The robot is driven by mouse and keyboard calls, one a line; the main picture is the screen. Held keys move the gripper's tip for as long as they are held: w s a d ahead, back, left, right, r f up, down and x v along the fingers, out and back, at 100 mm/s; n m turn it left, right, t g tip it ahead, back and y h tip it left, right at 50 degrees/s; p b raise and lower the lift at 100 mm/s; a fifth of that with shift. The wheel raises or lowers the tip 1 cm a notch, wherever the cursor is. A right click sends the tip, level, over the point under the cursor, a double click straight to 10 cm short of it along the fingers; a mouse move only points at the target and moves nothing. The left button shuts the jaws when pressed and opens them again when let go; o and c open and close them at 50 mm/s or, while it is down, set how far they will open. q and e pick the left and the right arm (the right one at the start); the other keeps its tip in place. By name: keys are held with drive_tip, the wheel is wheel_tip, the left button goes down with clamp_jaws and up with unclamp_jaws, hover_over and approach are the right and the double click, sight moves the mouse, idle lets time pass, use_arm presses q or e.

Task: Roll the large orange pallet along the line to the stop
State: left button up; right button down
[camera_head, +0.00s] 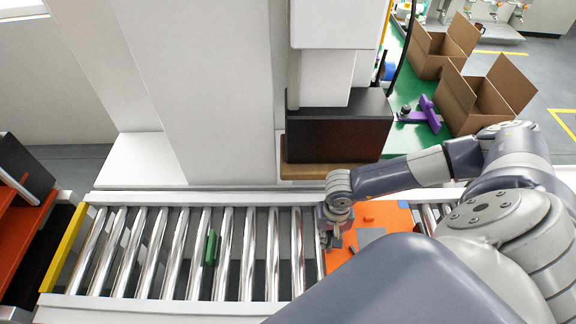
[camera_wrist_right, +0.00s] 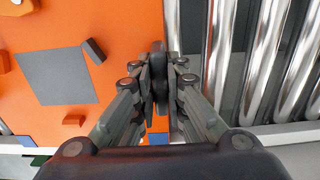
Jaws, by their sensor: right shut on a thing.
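The large orange pallet (camera_head: 371,217) lies on the right part of the roller line (camera_head: 180,199), partly hidden behind my right arm. It carries a grey square patch and small orange blocks. In the right wrist view the pallet (camera_wrist_right: 120,22) fills the left side. My right gripper (camera_head: 331,238) is at the pallet's left edge; its fingers (camera_wrist_right: 160,78) are closed together there, on the pallet's edge as far as shows. The exact grip spot is hidden by the fingers. A yellow bar (camera_head: 62,248), seemingly the stop, crosses the line's left end. My left gripper is not in view.
Bare rollers lie between the pallet and the yellow bar. A small green piece (camera_head: 210,247) stands among them. A white machine column (camera_head: 205,90) and a dark box (camera_head: 338,128) stand behind the line. Cardboard boxes (camera_head: 493,96) are at the back right.

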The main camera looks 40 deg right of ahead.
sight(345, 237)
drive_tip(key=shift+s+d, duration=0.65)
drive_tip(key=shift+d, duration=0.25)
drive_tip(key=shift+s+d, duration=0.6)
drive_tip(key=shift+d, duration=0.3)
drive_tip(key=shift+s+d, duration=0.65)
drive_tip(key=shift+d, duration=0.3)
drive_tip(key=shift+s+d, duration=0.6)
drive_tip(key=shift+d, duration=0.3)
drive_tip(key=shift+s+d, duration=0.65)
drive_tip(key=shift+d, duration=0.3)
drive_tip(key=c, duration=1.6)
unclamp_jaws()
drive_tip(key=shift+o, duration=0.2)
drive_tip(key=shift+a+f, duration=0.1)
drive_tip(key=shift+a, duration=0.05)
wheel_tip(345, 237, up, 12)
